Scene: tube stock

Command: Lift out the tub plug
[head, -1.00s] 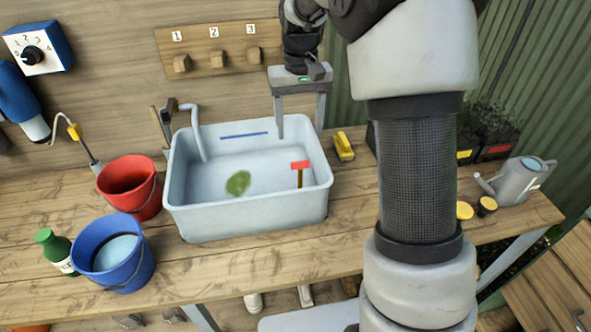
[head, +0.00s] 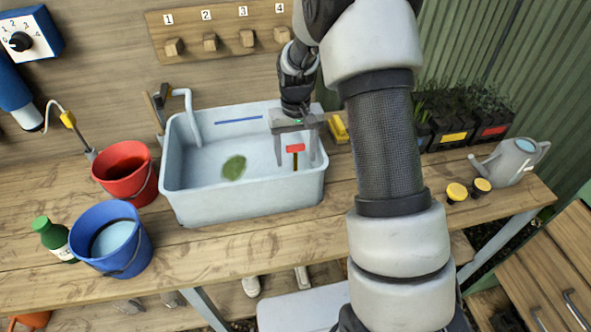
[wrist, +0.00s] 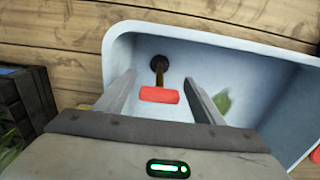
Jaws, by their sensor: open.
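The tub plug has a red crossbar handle (head: 295,148) on a dark yellow stem, standing upright in the right part of the grey-white tub (head: 245,208). In the wrist view the red handle (wrist: 159,95) lies between the two fingers, and the stem runs to a dark round base (wrist: 160,63) on the tub floor. My gripper (head: 295,163) is open, its fingers reaching down into the tub on either side of the handle. No finger visibly touches the handle. A green leaf-like patch (head: 233,168) lies in the tub, left of the plug.
A bent grey spout (head: 186,115) stands at the tub's back left. A red bucket (head: 126,173) and a blue bucket (head: 110,238) are left of it. A yellow object (head: 338,129) lies close by the tub's right rim. The tub walls surround the fingers.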

